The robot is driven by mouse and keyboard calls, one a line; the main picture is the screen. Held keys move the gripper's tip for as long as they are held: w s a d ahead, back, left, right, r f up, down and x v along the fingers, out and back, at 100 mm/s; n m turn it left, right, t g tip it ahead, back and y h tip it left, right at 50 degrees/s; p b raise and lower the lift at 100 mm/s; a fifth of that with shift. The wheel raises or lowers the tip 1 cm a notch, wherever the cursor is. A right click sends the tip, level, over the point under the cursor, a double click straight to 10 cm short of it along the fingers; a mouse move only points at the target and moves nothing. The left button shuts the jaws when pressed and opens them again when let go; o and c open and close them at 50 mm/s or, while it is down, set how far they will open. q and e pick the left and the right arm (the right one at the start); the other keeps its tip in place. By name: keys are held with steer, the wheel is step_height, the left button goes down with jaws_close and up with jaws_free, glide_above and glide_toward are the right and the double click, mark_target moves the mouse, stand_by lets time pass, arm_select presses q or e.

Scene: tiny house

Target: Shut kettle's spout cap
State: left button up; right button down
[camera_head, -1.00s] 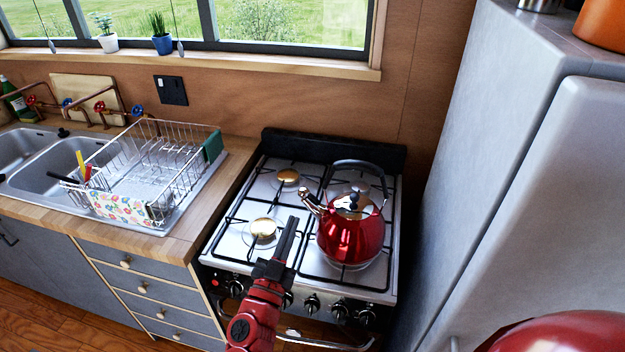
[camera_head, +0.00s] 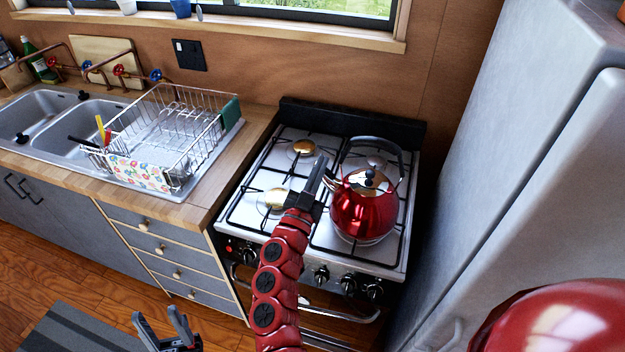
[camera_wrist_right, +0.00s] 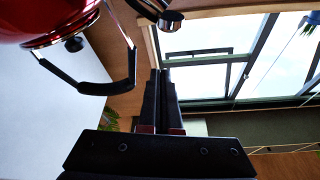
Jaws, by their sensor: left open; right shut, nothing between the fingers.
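A shiny red kettle (camera_head: 362,212) with a dark arched handle stands upright on the right front part of the stove. Its spout (camera_head: 331,181) points left and is partly covered by my right gripper (camera_head: 319,166) in the head view. In the right wrist view the spout end with its metal cap (camera_wrist_right: 172,20) shows at the top, just beyond and apart from the fingertips (camera_wrist_right: 160,72). I cannot tell how far the cap is open. My right gripper is shut and empty. My left gripper (camera_head: 157,316) is open and empty, low at the front left, far from the kettle.
The stove (camera_head: 262,212) has black grates and front knobs. A dish rack (camera_head: 165,140) stands on the counter to the left, beside the sink (camera_head: 85,125). A grey fridge (camera_head: 530,190) stands close on the right. A large red rounded object (camera_head: 555,320) fills the lower right corner.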

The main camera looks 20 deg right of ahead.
steer(key=shift+w+d+f+p, duration=0.25)
steer(key=shift+w+f+p, duration=0.15)
steer(key=shift+w+f, duration=0.35)
steer(key=shift+w+d+f+p, duration=0.2)
steer(key=shift+w+f+p, duration=0.15)
steer(key=shift+w+f, duration=0.35)
steer(key=shift+s+f, duration=0.1)
steer(key=shift+s, duration=0.1)
steer(key=shift+n+y+p, duration=0.3)
steer(key=shift+n+p, duration=0.1)
steer(key=shift+n, duration=0.1)
